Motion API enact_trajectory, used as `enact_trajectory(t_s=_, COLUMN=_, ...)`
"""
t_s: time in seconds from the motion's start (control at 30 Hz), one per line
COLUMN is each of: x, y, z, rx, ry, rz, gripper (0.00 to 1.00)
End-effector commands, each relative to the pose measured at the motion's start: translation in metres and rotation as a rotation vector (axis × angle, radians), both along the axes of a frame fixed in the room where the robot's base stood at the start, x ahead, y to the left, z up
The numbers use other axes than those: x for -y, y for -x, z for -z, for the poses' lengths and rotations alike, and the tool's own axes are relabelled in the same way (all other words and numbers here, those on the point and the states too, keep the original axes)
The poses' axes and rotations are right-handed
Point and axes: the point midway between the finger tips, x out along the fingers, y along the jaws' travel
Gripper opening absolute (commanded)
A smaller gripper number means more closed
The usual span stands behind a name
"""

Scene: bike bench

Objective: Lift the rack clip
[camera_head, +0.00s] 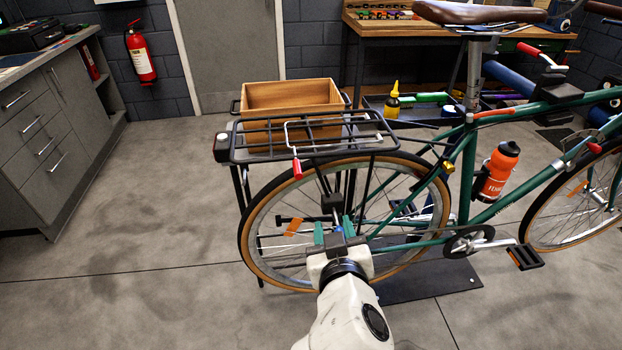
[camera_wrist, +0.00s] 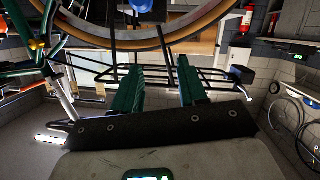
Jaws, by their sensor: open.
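The rack clip (camera_head: 289,140) is a thin silver wire bail on the black rear rack (camera_head: 240,155) of the green bicycle. Its red tip (camera_head: 297,169) hangs at the rack's near edge. My gripper (camera_head: 334,231) is open and empty, with green fingers, in front of the rear wheel. It is below the red tip and a little to its right, apart from it. The open green fingers also show in the wrist view (camera_wrist: 160,65), with wheel and rack bars beyond. I cannot make out the clip in the wrist view.
A wooden crate (camera_head: 275,97) is at the rack, behind the clip. The rear wheel (camera_head: 252,240) and bicycle frame (camera_head: 455,190) are close to my arm. A grey cabinet (camera_head: 50,140) stands at the left. The floor (camera_head: 150,220) between cabinet and bicycle is clear.

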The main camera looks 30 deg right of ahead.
Motion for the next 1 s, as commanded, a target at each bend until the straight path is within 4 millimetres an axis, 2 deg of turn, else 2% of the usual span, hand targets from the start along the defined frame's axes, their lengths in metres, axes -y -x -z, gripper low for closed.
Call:
enact_trajectory(t_s=0.03, x=-0.017, y=-0.011, z=-0.018, rx=0.082, ry=0.023, rz=-0.030, gripper=0.42)
enact_trajectory(t_s=0.1, x=-0.036, y=-0.018, z=-0.040, rx=0.168, ry=0.046, rz=-0.065, gripper=0.42)
enact_trajectory(t_s=0.2, x=-0.053, y=-0.023, z=-0.058, rx=0.238, ry=0.066, rz=-0.097, gripper=0.42)
enact_trajectory(t_s=0.27, x=-0.057, y=-0.026, z=-0.064, rx=0.258, ry=0.072, rz=-0.105, gripper=0.42)
enact_trajectory(t_s=0.47, x=-0.050, y=-0.046, z=-0.067, rx=0.264, ry=0.075, rz=-0.105, gripper=0.42)
enact_trajectory(t_s=0.8, x=-0.031, y=-0.103, z=-0.066, rx=0.260, ry=0.074, rz=-0.104, gripper=0.42)
enact_trajectory(t_s=1.0, x=-0.025, y=-0.122, z=-0.065, rx=0.259, ry=0.074, rz=-0.104, gripper=0.42)
